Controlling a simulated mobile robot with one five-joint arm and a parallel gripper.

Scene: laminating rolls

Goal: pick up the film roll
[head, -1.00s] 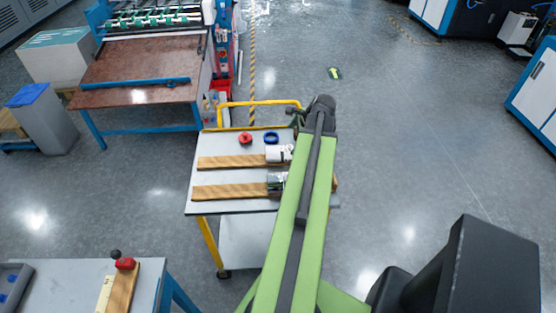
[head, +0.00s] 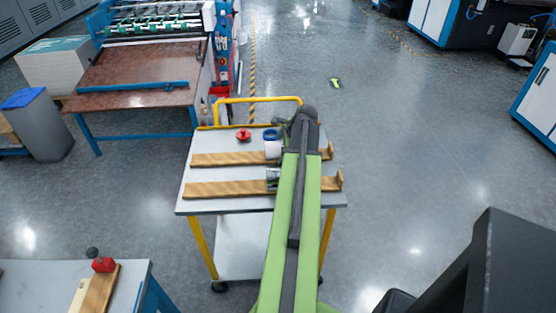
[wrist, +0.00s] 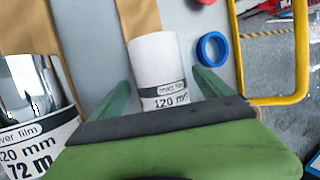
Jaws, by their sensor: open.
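A white film roll (wrist: 157,62) marked 120 mm sits on a wooden board in the wrist view, between the two green fingers of my gripper (wrist: 163,88). The fingers are open, with a small gap visible on each side of the roll. In the head view the white roll (head: 272,149) shows just left of my arm, which partly covers it. A silvery film roll (wrist: 35,105), also marked 120 mm, is at the left of the wrist view. It also shows in the head view (head: 272,176), partly behind my arm. My gripper's fingers are hidden in the head view.
Two wooden boards (head: 228,159) lie on the cart top (head: 205,208). A blue ring (wrist: 212,49) is close to my right finger, and a red object (head: 243,135) lies near it. A yellow handle (wrist: 302,55) borders the cart. Open floor (head: 420,160) lies to the right.

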